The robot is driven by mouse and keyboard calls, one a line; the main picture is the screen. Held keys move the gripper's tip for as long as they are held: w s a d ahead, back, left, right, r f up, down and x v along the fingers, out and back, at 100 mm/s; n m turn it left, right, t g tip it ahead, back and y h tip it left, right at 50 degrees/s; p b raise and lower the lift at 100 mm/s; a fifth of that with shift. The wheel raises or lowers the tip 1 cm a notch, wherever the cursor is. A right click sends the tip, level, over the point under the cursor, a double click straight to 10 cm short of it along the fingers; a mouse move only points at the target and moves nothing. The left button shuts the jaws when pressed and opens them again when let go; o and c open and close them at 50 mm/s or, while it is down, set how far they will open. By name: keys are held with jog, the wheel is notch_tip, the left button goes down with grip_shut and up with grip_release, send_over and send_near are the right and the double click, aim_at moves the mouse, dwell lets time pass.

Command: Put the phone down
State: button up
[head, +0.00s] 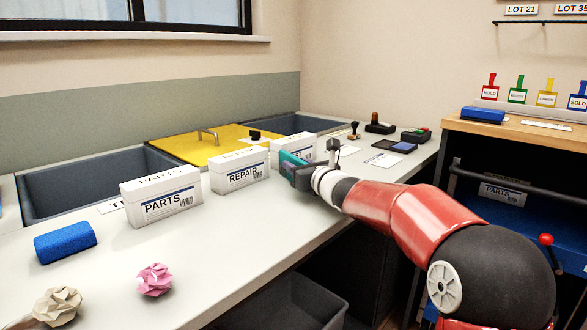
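My gripper (296,170) is at the end of my red and black arm, over the worktop in front of the right-hand white carton. A flat teal and dark slab, which looks like the phone (291,157), is at the fingertips, and my gripper appears shut on it. The fingers are mostly hidden, and the slab is small and partly covered by the wrist. I cannot tell whether its lower edge touches the worktop (225,228).
White cartons marked PARTS (160,205) and REPAIR (240,176) stand left of my gripper. Behind are a yellow lid (205,143) and grey bins (85,185). Stamps (378,124) and pads lie right. A blue block (65,242) and crumpled paper (154,279) lie front left.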

grip_shut()
jog(key=shift+r, duration=0.1)
dwell(0.4)
